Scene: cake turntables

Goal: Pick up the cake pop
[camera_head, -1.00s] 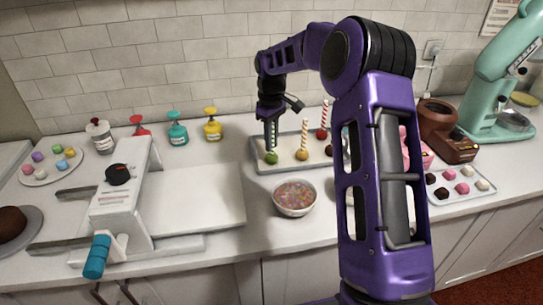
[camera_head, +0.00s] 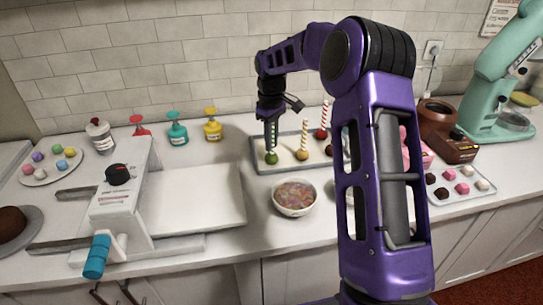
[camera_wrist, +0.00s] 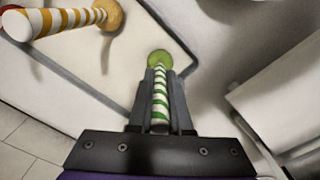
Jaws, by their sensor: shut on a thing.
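A green cake pop (camera_head: 271,158) with a green and white striped stick is at the left end of a grey tray (camera_head: 262,170). My gripper (camera_head: 271,137) is above it, pointing down, with its fingers around the stick. In the wrist view my gripper (camera_wrist: 160,110) is shut on the striped stick, and the green ball (camera_wrist: 159,59) shows beyond the fingertips. I cannot tell whether the ball still touches the tray. An orange cake pop (camera_head: 303,153) and a red cake pop (camera_head: 321,134) stand on the same tray to the right.
A bowl of sprinkles (camera_head: 294,198) stands in front of the tray. Coloured pump bottles (camera_head: 177,131) stand to the left at the back. A white machine with a blue handle (camera_head: 96,257) is at the left. My arm hides the tray's right end.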

